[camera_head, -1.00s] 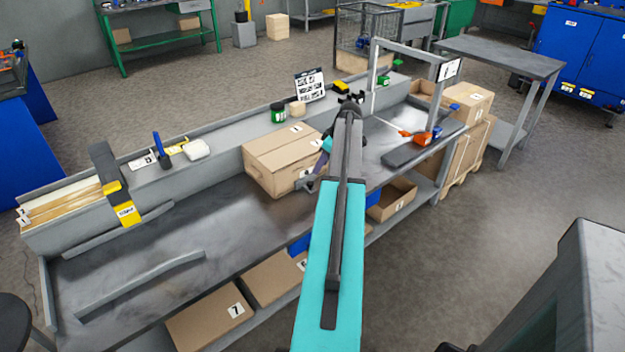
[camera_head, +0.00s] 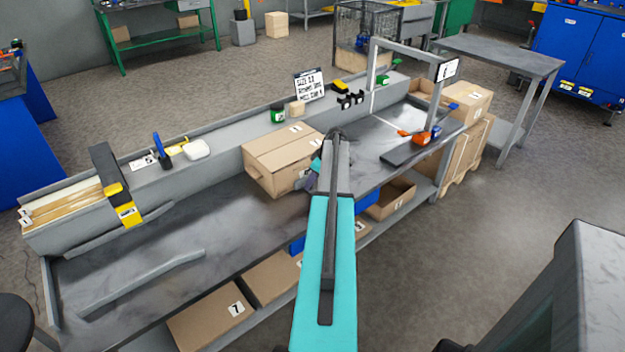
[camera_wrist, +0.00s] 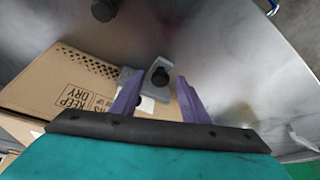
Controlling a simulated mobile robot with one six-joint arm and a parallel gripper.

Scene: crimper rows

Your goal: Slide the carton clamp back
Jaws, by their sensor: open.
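The carton (camera_head: 280,158) stands closed on the bench, left of my arm in the head view; its printed side (camera_wrist: 70,88) fills the left of the wrist view. What looks like the carton clamp, a grey bracket (camera_wrist: 160,68) with a black knob, is at the carton's edge in the wrist view. My gripper (camera_wrist: 160,80) is open, its two purple fingers on either side of the clamp's near part. I cannot tell whether they touch it. In the head view my gripper (camera_head: 311,180) is mostly hidden behind my arm, and the clamp cannot be made out there.
A black-and-yellow stop (camera_head: 118,188) and grey rail (camera_head: 140,283) are at the bench's left. A grey frame (camera_head: 413,50) and dark pad (camera_head: 408,152) are at right. The back ledge holds a green tub (camera_head: 277,114) and sign (camera_head: 309,85). The bench left of the carton is mostly clear.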

